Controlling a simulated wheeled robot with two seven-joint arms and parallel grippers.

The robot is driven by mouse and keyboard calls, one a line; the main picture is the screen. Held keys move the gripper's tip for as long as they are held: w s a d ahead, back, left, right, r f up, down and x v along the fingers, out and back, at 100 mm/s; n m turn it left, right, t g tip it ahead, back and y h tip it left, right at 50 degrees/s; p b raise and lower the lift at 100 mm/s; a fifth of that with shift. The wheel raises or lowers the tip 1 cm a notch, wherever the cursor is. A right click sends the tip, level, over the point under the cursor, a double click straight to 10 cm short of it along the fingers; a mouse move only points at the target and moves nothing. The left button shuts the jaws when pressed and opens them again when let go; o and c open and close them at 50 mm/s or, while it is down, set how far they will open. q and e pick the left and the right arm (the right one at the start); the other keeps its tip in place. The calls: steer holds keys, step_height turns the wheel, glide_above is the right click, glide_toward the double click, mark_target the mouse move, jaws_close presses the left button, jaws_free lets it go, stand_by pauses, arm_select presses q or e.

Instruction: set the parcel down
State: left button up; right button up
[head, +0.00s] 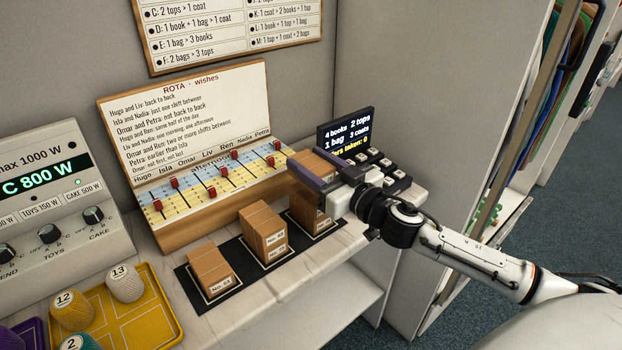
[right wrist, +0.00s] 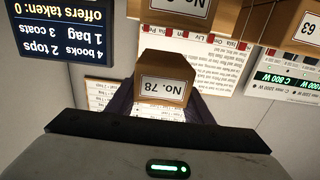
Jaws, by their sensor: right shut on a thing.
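My right gripper (head: 313,174) is shut on a brown parcel (head: 315,161) above the right end of a black mat (head: 238,289). In the right wrist view the held parcel (right wrist: 165,80) shows a label reading No. 78. Below it, brown parcels (head: 304,214) stand in the mat's right outlined square, partly hidden by the gripper. I cannot tell whether the held parcel touches them. A taller stack (head: 262,230) fills the middle square, and a lower stack (head: 210,268) labelled No. 63 stands in the left square. My left gripper is not in view.
A wooden rota board (head: 190,115) with red sliders stands behind the mat. A yellow tray (head: 140,322) with numbered spools lies at the front left. A bare counter strip borders the mat.

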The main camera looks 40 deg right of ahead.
steer(key=shift+f+b, duration=0.35)
steer(key=shift+f, duration=1.35)
steer(key=shift+f, duration=0.15)
steer(key=o, duration=1.1)
steer(key=shift+s, duration=0.5)
steer(key=shift+s+d+b, duration=0.15)
steer(key=shift+s+b, duration=0.05)
steer(key=shift+s, duration=1.65)
steer(key=shift+s+d+b, duration=0.15)
steer(key=shift+s+b, duration=0.1)
steer(key=shift+s, duration=1.6)
steer(key=shift+s+d+b, duration=0.15)
steer(key=shift+s+b, duration=0.05)
steer(key=shift+s, duration=1.65)
